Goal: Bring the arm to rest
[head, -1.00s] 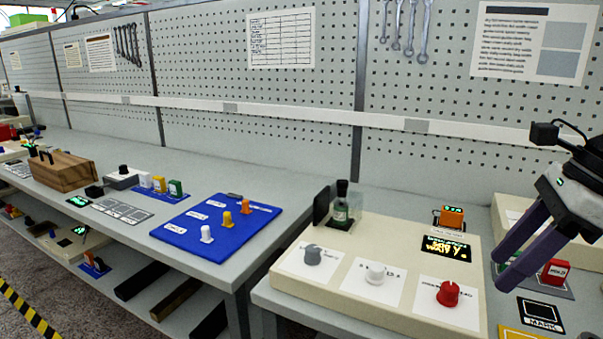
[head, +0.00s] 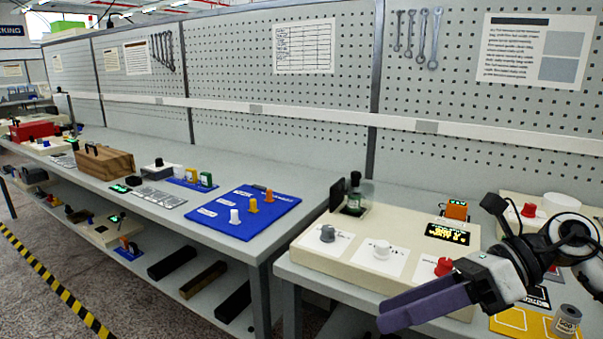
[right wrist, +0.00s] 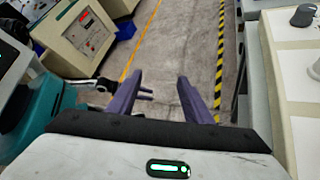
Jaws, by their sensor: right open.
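My right gripper (head: 384,313) is open and empty in the head view. Its purple fingers point left, in front of the cream panel (head: 307,258) and apart from the knobs. The panel carries a grey knob (head: 327,233), a white knob (head: 382,250) and a red knob (head: 443,266), the last close behind my right gripper's body.
A bottle (head: 354,190) and an orange display unit (head: 456,210) stand at the panel's back. A blue board (head: 270,221) with small spindles lies on the left bench. Open floor (head: 130,285) is at lower left.

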